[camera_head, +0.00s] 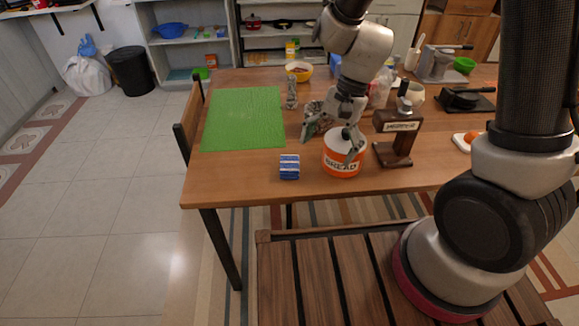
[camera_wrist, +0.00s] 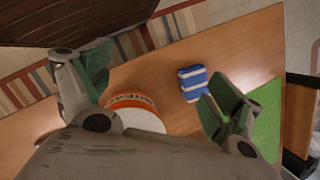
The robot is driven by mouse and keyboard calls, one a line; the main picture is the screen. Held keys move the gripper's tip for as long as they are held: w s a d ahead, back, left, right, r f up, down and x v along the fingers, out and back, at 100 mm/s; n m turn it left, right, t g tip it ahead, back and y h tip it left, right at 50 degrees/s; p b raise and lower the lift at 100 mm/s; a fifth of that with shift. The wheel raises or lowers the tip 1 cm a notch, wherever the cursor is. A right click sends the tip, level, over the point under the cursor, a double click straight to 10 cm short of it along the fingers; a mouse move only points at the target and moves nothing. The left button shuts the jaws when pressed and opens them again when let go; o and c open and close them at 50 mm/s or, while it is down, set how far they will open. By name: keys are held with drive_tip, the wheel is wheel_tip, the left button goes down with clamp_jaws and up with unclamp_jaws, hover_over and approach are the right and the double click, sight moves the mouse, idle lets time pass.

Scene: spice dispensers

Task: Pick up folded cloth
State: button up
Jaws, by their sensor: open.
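The folded cloth (camera_head: 289,167) is a small blue and white striped bundle. It lies on the wooden table near its front edge, left of an orange bread tin. It also shows in the wrist view (camera_wrist: 193,83), close to the finger at the right. My gripper (camera_head: 331,142) is open and empty, above and around the area of the orange tin, to the right of the cloth. In the wrist view my gripper (camera_wrist: 155,88) has its green-padded fingers spread wide, and the cloth lies between them, nearer the right one. I cannot tell whether a finger touches the tin.
The orange bread tin (camera_head: 341,164) with a white lid stands right by my gripper. A dark wooden stand (camera_head: 397,140) is to its right. A green mat (camera_head: 243,118) covers the table's left part. Bare table (camera_head: 235,175) lies left of the cloth. A slatted bench stands in front.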

sight(290, 162)
drive_tip(key=w+a+f+m+t, duration=0.1)
drive_tip(key=w+a+f+m, duration=0.1)
drive_tip(key=f+m, duration=0.1)
drive_tip(key=w+a+f+m, duration=0.2)
drive_tip(key=a+f+m, duration=0.1)
drive_tip(key=f+m, duration=0.1)
drive_tip(key=w+a+f+m+t+y, duration=0.1)
drive_tip(key=w+a+f+m, duration=0.2)
drive_tip(key=f+m, duration=0.1)
drive_tip(key=shift+w+m+t, duration=0.1)
drive_tip(key=shift+m+t, duration=0.2)
drive_tip(key=shift+m, duration=0.2)
drive_tip(key=shift+c, duration=0.2)
drive_tip(key=c, duration=0.9)
